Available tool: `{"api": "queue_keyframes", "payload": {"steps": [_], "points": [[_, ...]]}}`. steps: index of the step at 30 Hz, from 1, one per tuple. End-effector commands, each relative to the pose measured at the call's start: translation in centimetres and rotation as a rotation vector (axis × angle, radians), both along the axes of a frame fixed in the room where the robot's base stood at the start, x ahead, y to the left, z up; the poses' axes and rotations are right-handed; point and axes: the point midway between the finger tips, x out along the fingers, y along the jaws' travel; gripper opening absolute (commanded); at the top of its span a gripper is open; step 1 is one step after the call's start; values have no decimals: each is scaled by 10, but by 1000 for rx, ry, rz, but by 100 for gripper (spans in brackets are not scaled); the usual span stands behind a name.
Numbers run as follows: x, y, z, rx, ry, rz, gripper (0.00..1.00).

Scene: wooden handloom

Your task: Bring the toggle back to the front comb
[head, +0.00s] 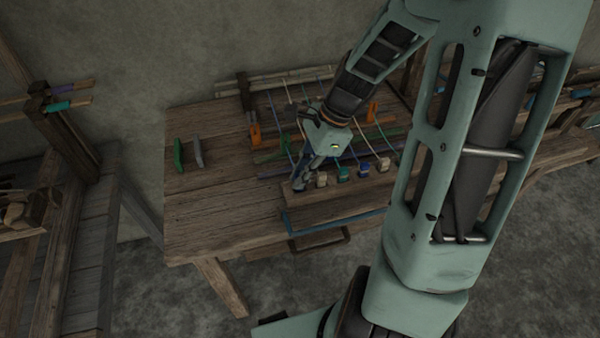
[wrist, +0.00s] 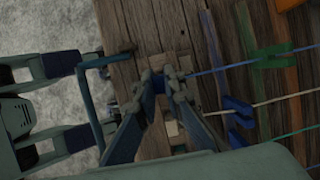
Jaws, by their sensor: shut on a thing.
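The front comb (head: 340,202) is a wooden bar along the near edge of the loom, with several toggles in a row on it. My gripper (head: 300,184) is low at the comb's left end, left of a cream toggle (head: 321,181). In the wrist view my gripper (wrist: 162,78) is shut on a blue toggle (wrist: 159,86), close over the wooden comb. A blue cord (wrist: 222,68) runs from the toggle to the right. The fingers hide most of the toggle, and I cannot tell whether it touches the comb.
A teal toggle (head: 343,173), a blue toggle (head: 363,169) and another pale one (head: 384,165) sit further right along the comb. A green block (head: 179,155) and a grey block (head: 197,152) lie left on the table (head: 215,215), which is otherwise clear there.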

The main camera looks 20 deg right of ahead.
Motion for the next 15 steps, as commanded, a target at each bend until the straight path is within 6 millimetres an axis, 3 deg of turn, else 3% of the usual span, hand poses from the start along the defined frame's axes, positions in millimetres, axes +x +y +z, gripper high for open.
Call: {"api": "queue_keyframes", "payload": {"steps": [6, 14, 15], "points": [[0, 0, -13, 0, 0, -1, 0], [0, 0, -13, 0, 0, -1, 0], [0, 0, -13, 0, 0, -1, 12]]}}
